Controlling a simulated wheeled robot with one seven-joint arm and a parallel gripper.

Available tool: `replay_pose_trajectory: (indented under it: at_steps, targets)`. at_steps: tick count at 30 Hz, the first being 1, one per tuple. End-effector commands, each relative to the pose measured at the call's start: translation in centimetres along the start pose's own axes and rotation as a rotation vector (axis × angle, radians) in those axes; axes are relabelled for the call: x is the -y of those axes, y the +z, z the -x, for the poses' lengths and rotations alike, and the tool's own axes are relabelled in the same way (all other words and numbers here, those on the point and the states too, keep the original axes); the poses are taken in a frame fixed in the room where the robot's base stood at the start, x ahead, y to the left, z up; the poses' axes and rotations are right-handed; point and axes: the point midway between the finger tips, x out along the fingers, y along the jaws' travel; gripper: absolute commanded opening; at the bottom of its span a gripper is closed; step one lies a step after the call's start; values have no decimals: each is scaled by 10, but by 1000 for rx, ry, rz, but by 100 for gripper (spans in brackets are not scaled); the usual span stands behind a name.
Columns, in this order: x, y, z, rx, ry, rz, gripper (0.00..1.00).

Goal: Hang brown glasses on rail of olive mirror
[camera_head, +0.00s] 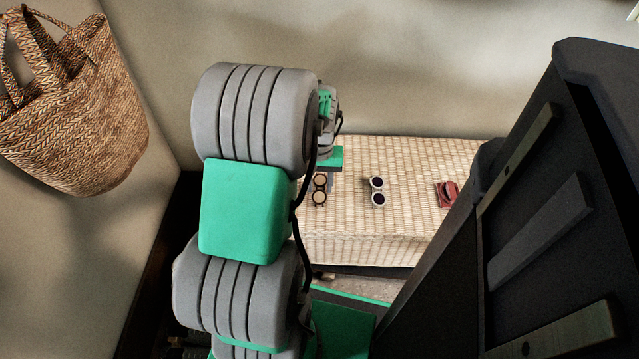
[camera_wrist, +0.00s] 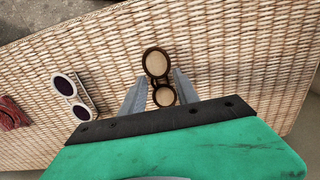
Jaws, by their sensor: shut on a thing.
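The brown glasses (camera_head: 319,198), with dark brown rims and tan lenses, are at the left part of a woven bench top. They also show in the wrist view (camera_wrist: 156,62), between the two grey fingers. My gripper (camera_wrist: 160,84) is shut on them, with one finger on each side. In the head view my gripper (camera_head: 321,180) is partly hidden behind my arm. I cannot tell whether the glasses still touch the bench. I see no olive mirror or rail in either view.
The woven bench (camera_head: 350,238) also bears white glasses with dark lenses (camera_head: 377,192) and a dark red item (camera_head: 447,194). Both lie right of the brown glasses. A woven basket bag (camera_head: 75,110) is at the upper left. A plain wall stands behind the bench.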

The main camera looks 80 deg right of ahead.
Motion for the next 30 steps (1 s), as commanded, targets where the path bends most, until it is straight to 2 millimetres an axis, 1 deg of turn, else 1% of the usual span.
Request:
replay_pose_trajectory:
  at_steps: [4,27,30]
  targets:
    - [0,0,8,-1,0,0,0]
    - [0,0,80,0,0,0,0]
    - [0,0,82,0,0,0,0]
